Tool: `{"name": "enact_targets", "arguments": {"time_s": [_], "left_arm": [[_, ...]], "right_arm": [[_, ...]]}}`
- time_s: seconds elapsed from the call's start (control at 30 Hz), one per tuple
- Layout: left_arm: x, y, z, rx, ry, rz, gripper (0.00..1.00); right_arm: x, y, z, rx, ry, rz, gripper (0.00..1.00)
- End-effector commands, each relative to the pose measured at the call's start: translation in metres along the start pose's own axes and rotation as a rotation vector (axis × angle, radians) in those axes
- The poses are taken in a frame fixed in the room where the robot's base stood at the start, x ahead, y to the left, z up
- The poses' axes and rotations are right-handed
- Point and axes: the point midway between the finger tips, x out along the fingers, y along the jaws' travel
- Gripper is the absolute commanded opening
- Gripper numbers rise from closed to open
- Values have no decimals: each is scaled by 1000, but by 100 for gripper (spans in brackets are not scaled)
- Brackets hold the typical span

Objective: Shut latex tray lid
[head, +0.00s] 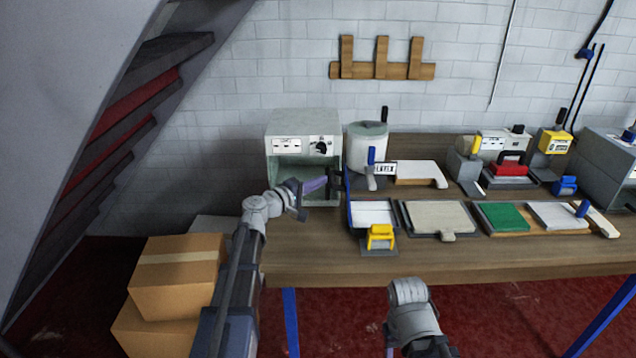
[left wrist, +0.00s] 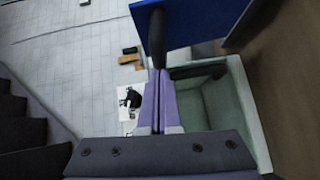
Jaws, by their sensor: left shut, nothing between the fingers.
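The latex tray (head: 372,215) sits near the front of the bench, with a pale inside and a yellow piece at its front. Its blue lid (head: 349,207) stands upright, nearly edge-on, along the tray's left side, so the tray is open. The lid shows as a blue panel in the left wrist view (left wrist: 190,25), with a black handle (left wrist: 155,38) sticking out of it. My left gripper (head: 318,185) has purple fingers, shut and empty, left of the lid. Its fingertips (left wrist: 158,73) are close to the handle; contact cannot be told.
A pale green open-fronted cabinet (head: 303,126) stands just behind my left gripper. A white drum (head: 366,147) is behind the tray. A flat beige board (head: 438,216) and a green pad (head: 503,216) lie to its right. Cardboard boxes (head: 178,276) are stacked left of the bench.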

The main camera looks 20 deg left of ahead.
Motion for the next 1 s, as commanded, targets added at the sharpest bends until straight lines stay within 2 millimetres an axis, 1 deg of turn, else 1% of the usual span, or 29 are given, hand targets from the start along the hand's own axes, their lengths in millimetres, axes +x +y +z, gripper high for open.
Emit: {"name": "enact_targets", "arguments": {"time_s": [0.17,0.37,0.5,0.7,0.83,1.0], "left_arm": [[5,11,5,32,-2,-35,0],[20,29,20,125,-4,-131,0],[35,39,34,215,-6,-223,0],[58,45,56,348,-6,-359,0],[74,46,71,434,-7,-448,0],[95,43,91,546,-8,-562,0]], "right_arm": [[-18,2,1,0,0,0,50],[-54,5,3,0,0,0,50],[-81,8,5,0,0,0,50],[-111,11,6,0,0,0,50],[-125,12,7,0,0,0,50],[-137,13,8,-1,0,0,50]]}}
